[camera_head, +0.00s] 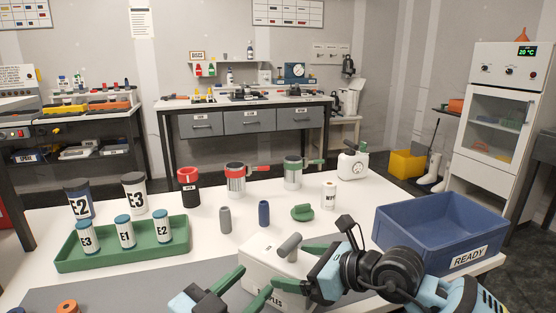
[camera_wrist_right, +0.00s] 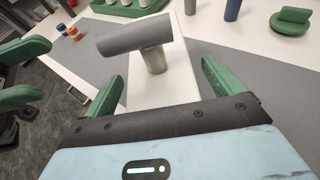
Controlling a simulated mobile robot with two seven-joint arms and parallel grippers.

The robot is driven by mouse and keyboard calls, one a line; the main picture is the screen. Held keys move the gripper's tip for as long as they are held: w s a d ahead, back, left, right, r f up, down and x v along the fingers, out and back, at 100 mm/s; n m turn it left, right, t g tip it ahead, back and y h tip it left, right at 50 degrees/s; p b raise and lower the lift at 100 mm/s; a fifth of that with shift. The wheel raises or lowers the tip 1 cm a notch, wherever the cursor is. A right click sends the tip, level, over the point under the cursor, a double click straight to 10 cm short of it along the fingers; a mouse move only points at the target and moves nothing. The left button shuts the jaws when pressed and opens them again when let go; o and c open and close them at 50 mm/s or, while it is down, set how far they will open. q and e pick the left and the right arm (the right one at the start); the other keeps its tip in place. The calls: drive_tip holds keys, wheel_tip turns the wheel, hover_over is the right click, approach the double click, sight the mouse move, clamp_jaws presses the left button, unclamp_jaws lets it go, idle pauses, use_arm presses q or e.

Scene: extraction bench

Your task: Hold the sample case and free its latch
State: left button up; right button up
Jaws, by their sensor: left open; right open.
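The sample case (camera_head: 262,254) is a white box on the front of the table, partly hidden by my grippers; its label is mostly covered. A grey T-shaped latch handle (camera_head: 289,246) stands on its top. The right wrist view shows the handle's crossbar and short post (camera_wrist_right: 155,60) just beyond my right fingertips. My right gripper (camera_head: 288,266) is open, its green fingers apart over the case top, with nothing between them. My left gripper (camera_head: 256,279) is open at the case's near left side; it also shows in the right wrist view (camera_wrist_right: 40,68). I cannot tell whether it touches the case.
A blue READY bin (camera_head: 400,238) stands right of the case. A green tray (camera_head: 120,263) with labelled containers is at the left. A grey cylinder (camera_head: 226,219), a blue cylinder (camera_head: 264,213) and a green knob (camera_head: 302,212) stand behind the case. A grey mat (camera_head: 150,287) lies in front.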

drive_tip(key=v, duration=1.1)
